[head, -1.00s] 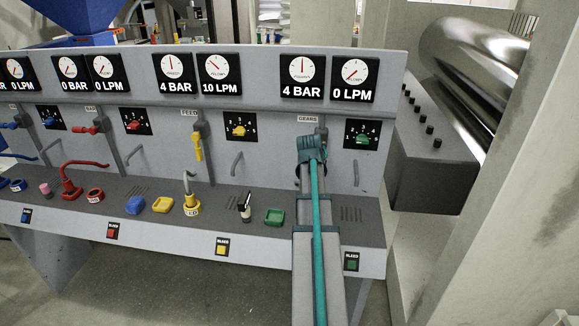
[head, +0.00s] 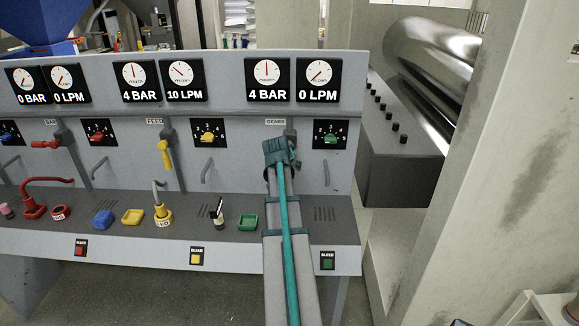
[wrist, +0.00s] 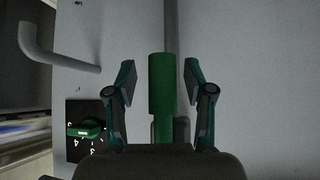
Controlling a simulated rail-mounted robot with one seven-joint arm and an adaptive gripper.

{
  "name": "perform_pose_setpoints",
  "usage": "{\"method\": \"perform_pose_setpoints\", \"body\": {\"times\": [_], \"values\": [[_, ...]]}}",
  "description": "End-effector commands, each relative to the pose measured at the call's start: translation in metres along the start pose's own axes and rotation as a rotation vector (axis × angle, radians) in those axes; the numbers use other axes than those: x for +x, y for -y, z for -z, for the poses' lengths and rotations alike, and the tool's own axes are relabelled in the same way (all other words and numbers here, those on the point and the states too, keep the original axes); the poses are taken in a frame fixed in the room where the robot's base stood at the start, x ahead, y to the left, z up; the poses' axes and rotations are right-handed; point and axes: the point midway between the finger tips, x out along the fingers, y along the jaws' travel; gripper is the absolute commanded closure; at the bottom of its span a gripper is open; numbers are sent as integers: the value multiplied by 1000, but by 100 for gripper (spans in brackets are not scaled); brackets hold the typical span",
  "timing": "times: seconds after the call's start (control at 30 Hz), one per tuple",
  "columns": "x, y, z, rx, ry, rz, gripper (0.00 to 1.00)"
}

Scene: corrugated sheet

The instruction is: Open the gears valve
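The gears valve shows in the wrist view as a green handle (wrist: 162,85) standing on the grey panel. My gripper (wrist: 160,80) is open in the wrist view, with one finger on each side of the handle and visible gaps to both. In the head view my gripper (head: 281,152) is at the panel just below the GEARS label (head: 275,122), and my arm hides the valve handle there. The gears gauges read 4 BAR (head: 267,80) and 0 LPM (head: 319,80).
A green-knob dial (head: 331,135) is right of my gripper; its knob also shows in the wrist view (wrist: 86,129). The yellow feed valve handle (head: 165,155) is to the left. A grey pull handle (head: 208,171) projects nearby. A green block (head: 248,222) lies on the ledge.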

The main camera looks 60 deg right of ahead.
Motion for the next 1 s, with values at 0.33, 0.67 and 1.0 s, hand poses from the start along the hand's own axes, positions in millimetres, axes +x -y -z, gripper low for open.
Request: {"method": "perform_pose_setpoints", "body": {"times": [0.33,0.67,1.0], "values": [[-14,0,0,1,-1,2,48],[-74,0,-1,1,-3,2,48],[-116,0,-1,1,0,0,48]]}}
